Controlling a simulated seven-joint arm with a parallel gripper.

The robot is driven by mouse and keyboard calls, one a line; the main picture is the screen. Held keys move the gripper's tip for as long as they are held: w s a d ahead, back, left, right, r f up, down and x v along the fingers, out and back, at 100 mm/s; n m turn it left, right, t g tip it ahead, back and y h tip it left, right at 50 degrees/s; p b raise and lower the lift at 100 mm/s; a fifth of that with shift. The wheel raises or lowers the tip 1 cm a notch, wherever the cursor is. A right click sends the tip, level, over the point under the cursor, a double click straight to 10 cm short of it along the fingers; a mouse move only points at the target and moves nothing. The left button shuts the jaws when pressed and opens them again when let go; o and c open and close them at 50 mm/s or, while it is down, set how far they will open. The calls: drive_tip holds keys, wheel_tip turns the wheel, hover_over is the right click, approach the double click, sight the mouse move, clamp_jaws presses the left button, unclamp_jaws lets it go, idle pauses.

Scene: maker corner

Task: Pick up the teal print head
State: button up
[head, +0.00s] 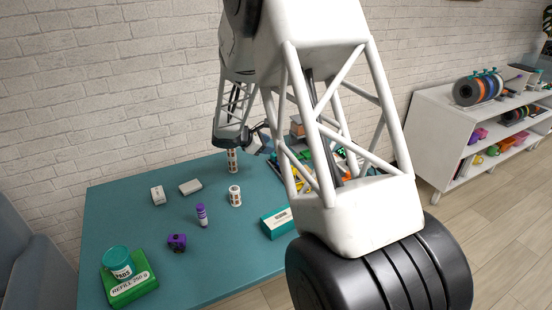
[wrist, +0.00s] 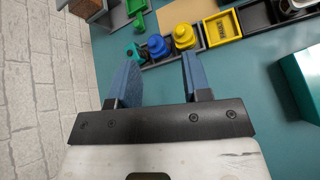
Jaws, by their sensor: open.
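The teal print head (wrist: 133,52) is a small teal block with a dark opening. In the wrist view it sits at the top left of centre, beside a blue knobbed piece (wrist: 158,46) on a dark tray. My gripper (wrist: 158,72) is open, its two blue fingers apart with nothing between them. The print head shows just beyond the left fingertip, apart from it as far as I can tell. In the head view my gripper (head: 262,144) is over the back of the table, partly hidden, and I cannot make out the print head behind my arm.
A yellow knobbed piece (wrist: 184,37) and a yellow bin (wrist: 222,28) are close by. A teal box (head: 277,222) stands at the table's front right. A brick wall is behind.

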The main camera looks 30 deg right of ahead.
sight(272, 157)
drive_tip(key=w+d+f+n, duration=0.1)
drive_tip(key=w+f+n, duration=0.1)
drive_tip(key=w+f, duration=0.1)
drive_tip(key=w+d+f+n+t+h, duration=0.1)
drive_tip(key=w+f+n, duration=0.1)
drive_tip(key=w+f, duration=0.2)
drive_tip(key=w+d+f+n+t+h, duration=0.1)
drive_tip(key=w+f, duration=0.3)
drive_tip(key=f, duration=0.3)
drive_tip(key=shift+w+d+n, duration=0.1)
drive_tip(key=shift+d+n, duration=0.2)
drive_tip(key=shift+n, duration=0.1)
drive_tip(key=shift+x, duration=1.25)
drive_tip(key=shift+x, duration=2.65)
drive_tip(key=shift+c, duration=0.3)
drive_tip(key=c, duration=0.5)
